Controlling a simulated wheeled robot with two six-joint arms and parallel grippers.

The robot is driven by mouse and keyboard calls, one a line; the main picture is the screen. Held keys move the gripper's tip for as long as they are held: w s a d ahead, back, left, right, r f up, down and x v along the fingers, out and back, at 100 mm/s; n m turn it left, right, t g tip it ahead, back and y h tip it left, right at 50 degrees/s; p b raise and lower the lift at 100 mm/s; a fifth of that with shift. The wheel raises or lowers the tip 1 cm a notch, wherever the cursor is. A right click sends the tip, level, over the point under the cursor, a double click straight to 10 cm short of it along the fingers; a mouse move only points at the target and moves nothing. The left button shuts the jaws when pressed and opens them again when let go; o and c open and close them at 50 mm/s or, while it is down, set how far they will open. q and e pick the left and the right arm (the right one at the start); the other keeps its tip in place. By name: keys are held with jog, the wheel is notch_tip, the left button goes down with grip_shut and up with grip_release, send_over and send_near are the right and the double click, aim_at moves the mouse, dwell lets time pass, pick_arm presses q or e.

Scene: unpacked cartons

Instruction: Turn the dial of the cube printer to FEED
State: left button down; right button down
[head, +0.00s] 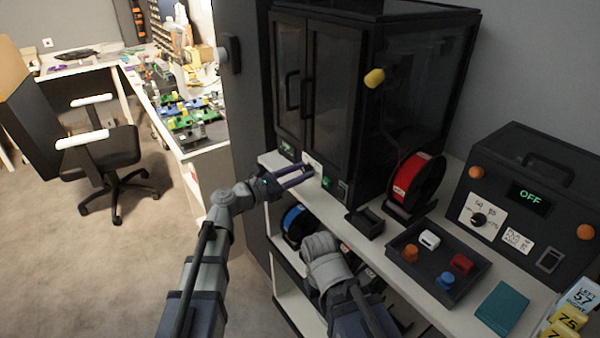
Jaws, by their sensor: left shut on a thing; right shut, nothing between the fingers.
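The cube printer (335,75) is a tall black cabinet with two glazed doors, standing on a white shelf unit. Along its lower front edge are a white label plate (315,161) and small green-lit panels (327,183). My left gripper (306,174) reaches in from the left, its two dark fingers at the white plate. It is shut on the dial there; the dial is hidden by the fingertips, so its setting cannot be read. My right gripper (318,243) is lower, in front of the shelf, shut and empty; its fingers are hardly visible.
A red spool (411,178) stands beside the printer. A dark tray (420,275) holds several coloured pieces. A teal block (502,308) lies near the front edge. Open floor lies left.

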pick_arm(q)
jog(key=m, duration=0.4)
jog(key=shift+s+m, duration=0.1)
jog(key=shift+m, duration=0.2)
jog(key=m, duration=0.3)
jog(key=shift+f+m, duration=0.1)
jog(key=shift+m, duration=0.2)
jog(key=m, duration=0.3)
jog(key=shift+m, duration=0.3)
jog(key=shift+f+m, duration=0.1)
jog(key=shift+m, duration=1.6)
jog(key=c, duration=0.5)
grip_release()
jog(key=shift+c, duration=0.2)
jog(key=v, duration=0.7)
jog(key=shift+s+a, duration=0.25)
jog(key=shift+s, duration=0.05)
